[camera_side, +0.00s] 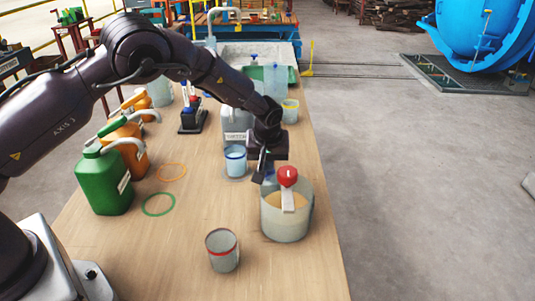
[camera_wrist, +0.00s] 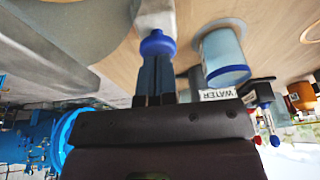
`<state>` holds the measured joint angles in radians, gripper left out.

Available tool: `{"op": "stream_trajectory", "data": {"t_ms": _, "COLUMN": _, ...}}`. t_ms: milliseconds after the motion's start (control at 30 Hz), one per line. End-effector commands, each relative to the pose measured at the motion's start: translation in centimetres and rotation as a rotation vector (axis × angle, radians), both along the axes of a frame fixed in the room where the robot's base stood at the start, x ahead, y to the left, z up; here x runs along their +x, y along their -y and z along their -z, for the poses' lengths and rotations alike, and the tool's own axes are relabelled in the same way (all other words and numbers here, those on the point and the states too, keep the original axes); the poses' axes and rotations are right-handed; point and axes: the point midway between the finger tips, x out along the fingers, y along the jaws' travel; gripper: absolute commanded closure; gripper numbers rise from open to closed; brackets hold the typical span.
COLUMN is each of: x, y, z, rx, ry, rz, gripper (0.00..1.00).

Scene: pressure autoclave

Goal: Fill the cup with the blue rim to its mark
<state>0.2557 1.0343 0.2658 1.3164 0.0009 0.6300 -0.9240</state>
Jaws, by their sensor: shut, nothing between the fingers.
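The cup with the blue rim (camera_side: 235,163) stands upright on the table, left of my gripper. It looks pale blue inside; its mark and exact level cannot be read. It also shows in the wrist view (camera_wrist: 224,55). In the wrist view a blue knob (camera_wrist: 157,43) on a pale part lies just beyond the fingertips; contact cannot be told. A grey jug (camera_side: 237,122) stands behind the cup, partly hidden by my arm. A WATER label (camera_wrist: 217,94) shows in the wrist view.
The large container (camera_side: 285,224) holds tan contents and a red-topped tool (camera_side: 288,176). Green (camera_side: 105,183) and orange (camera_side: 130,145) cans stand left. Two coloured rings lie on clear table.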

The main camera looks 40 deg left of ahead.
Motion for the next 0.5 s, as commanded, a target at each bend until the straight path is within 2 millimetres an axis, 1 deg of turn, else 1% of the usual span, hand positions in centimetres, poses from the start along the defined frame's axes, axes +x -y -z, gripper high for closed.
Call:
{"op": "stream_trajectory", "data": {"t_ms": 267, "x": 0.0, "y": 0.0, "z": 0.0, "rx": 0.0, "ry": 0.0, "rz": 0.0, "gripper": 1.0}}
{"op": "stream_trajectory", "data": {"t_ms": 367, "x": 0.0, "y": 0.0, "z": 0.8, "rx": 0.0, "ry": -0.002, "rz": 0.001, "gripper": 1.0}}
{"op": "stream_trajectory", "data": {"t_ms": 500, "x": 0.0, "y": 0.0, "z": 2.4, "rx": 0.002, "ry": -0.002, "rz": 0.0, "gripper": 1.0}}
